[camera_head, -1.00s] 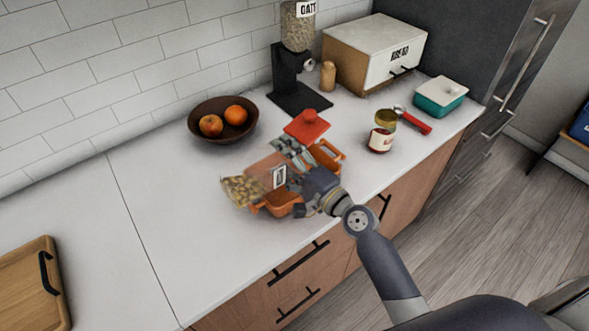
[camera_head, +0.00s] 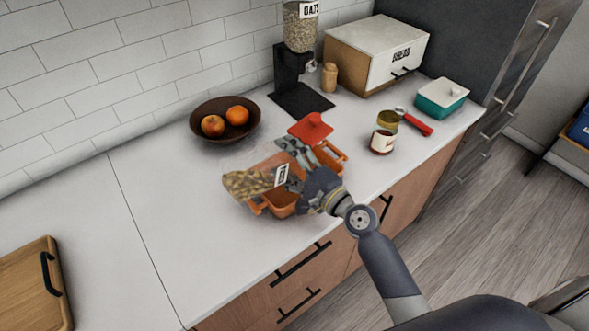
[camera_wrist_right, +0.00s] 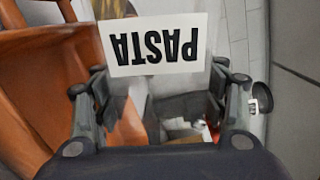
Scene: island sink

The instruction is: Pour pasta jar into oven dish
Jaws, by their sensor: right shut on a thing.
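In the head view, my right gripper (camera_head: 290,168) is shut on the pasta jar (camera_head: 248,184), a clear jar with a white label. The jar lies tipped almost level, its pasta-filled end pointing left, over the left part of the orange oven dish (camera_head: 283,206). In the right wrist view, my gripper (camera_wrist_right: 165,92) has a finger on each side of the jar, whose PASTA label (camera_wrist_right: 154,44) appears upside down. The orange dish wall (camera_wrist_right: 35,85) fills the left there. The dish's inside is mostly hidden by the jar and gripper. My left gripper is not in view.
A red lid-like piece (camera_head: 311,128) sits behind the dish. A fruit bowl (camera_head: 225,120) and oats dispenser (camera_head: 290,80) stand behind. A sauce jar (camera_head: 383,133) and teal dish (camera_head: 441,99) stand right. The counter is clear left of the dish, up to a wooden board (camera_head: 30,285).

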